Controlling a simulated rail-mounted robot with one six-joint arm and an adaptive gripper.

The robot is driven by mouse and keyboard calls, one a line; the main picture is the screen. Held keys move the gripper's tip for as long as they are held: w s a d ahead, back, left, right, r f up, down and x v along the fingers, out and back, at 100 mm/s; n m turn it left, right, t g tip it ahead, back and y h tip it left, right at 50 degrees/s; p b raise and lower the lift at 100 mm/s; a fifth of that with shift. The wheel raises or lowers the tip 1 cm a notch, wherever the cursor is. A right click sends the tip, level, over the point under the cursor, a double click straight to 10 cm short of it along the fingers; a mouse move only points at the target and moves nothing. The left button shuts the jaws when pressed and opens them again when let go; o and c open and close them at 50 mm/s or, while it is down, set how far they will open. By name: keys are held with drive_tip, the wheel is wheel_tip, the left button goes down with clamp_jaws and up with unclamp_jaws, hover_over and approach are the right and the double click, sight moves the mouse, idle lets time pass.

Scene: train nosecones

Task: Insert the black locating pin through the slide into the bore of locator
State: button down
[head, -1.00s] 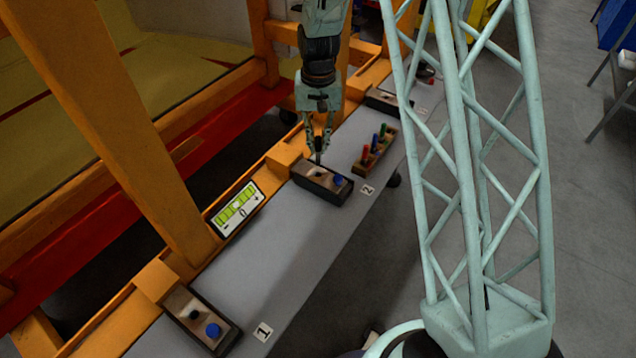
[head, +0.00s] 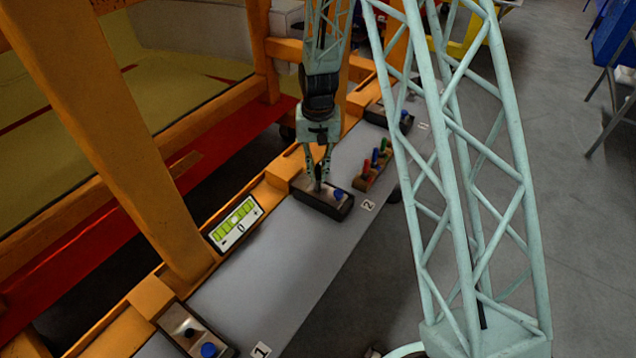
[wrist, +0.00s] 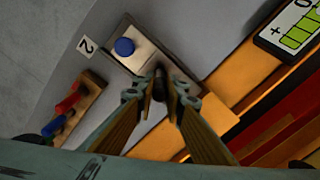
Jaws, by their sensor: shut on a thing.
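The locator at label 2 is a dark block with a metal top plate (head: 306,187) and a blue knob (head: 338,195); in the wrist view its plate (wrist: 140,45) and blue knob (wrist: 124,46) also show. My gripper (head: 318,182) is right over the plate, pointing down. In the wrist view my gripper (wrist: 160,78) is shut on the dark locating pin (wrist: 159,88), which points at the plate. The pin's tip and the bore are hidden, so I cannot tell how far the pin is in.
A wooden rack (head: 362,184) with red, blue and green pins stands beside the locator. Another locator (head: 188,330) sits near label 1, and one (head: 378,113) lies farther back. A level display (head: 235,224) is on the orange frame.

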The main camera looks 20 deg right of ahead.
sight(318, 180)
idle(0.3)
drive_tip(key=shift+f+b, duration=0.6)
drive_tip(key=shift+f, duration=1.25)
drive_tip(key=shift+f, duration=0.15)
drive_tip(key=c, duration=2.7)
unclamp_jaws()
drive_tip(key=shift+r+b, duration=0.4)
drive_tip(key=shift+r, duration=5.75)
drive_tip(key=shift+r, duration=0.1)
